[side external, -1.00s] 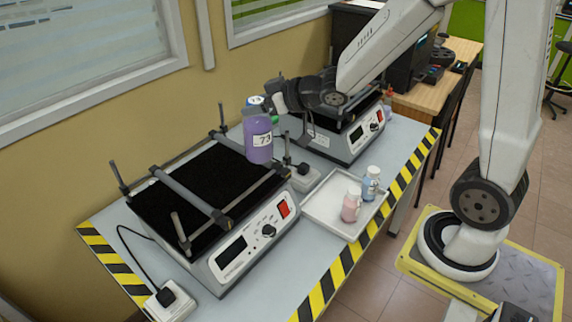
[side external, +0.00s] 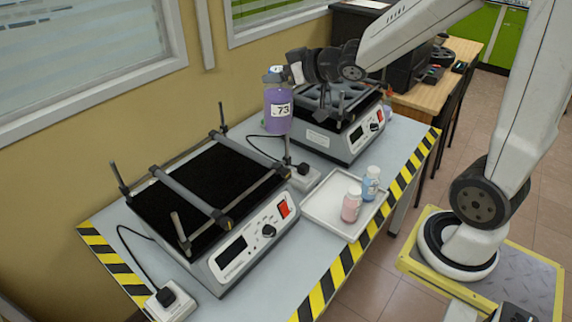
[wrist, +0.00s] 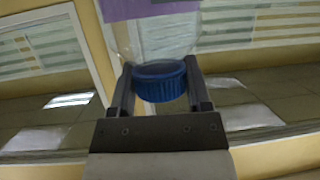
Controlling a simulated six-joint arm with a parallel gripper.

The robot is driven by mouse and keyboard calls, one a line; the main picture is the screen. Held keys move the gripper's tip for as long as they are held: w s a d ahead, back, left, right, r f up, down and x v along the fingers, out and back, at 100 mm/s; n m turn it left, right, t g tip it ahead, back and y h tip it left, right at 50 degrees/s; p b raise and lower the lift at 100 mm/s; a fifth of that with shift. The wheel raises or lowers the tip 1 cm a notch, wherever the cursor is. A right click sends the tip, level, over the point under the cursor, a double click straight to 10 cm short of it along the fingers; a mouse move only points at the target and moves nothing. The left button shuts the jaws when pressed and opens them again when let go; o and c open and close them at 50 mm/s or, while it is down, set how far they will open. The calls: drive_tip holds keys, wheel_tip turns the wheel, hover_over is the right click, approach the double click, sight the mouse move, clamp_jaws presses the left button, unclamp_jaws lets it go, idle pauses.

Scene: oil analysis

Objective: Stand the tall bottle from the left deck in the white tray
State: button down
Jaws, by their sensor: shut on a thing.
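The tall bottle (side external: 278,108) holds purple liquid and has a label reading 73. My gripper (side external: 277,76) is shut on it near its top and holds it upright in the air. In the side external view it appears over the gap between the two shaker decks. In the wrist view the blue cap (wrist: 160,84) is between the two fingers of my gripper (wrist: 158,88). The left deck (side external: 205,190) is black and carries no bottle. The white tray (side external: 322,214) lies on the bench to the right of the left deck, lower than the bottle.
Two small bottles stand in the tray's right part, one pink (side external: 351,205) and one blue (side external: 371,184). The tray's left part is free. A second shaker (side external: 340,135) stands behind, and a power socket (side external: 303,177) with a plug lies between.

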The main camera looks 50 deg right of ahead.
drive_tip(key=s+d+f+m+g+h, duration=0.1)
drive_tip(key=s+d+m+h, duration=0.55)
drive_tip(key=d, duration=0.55)
wheel_tip(320, 180, down, 24)
drive_tip(key=n, duration=0.1)
drive_tip(key=shift+s+r, duration=0.25)
drive_tip(key=shift+s, duration=0.1)
drive_tip(key=shift+a+f, duration=0.1)
drive_tip(key=shift+f, duration=0.05)
wheel_tip(320, 180, down, 6)
drive_tip(key=shift+f, duration=0.2)
idle(0.9)
drive_tip(key=shift+f, duration=0.6)
idle(0.7)
unclamp_jaws()
drive_tip(key=shift+s, duration=0.1)
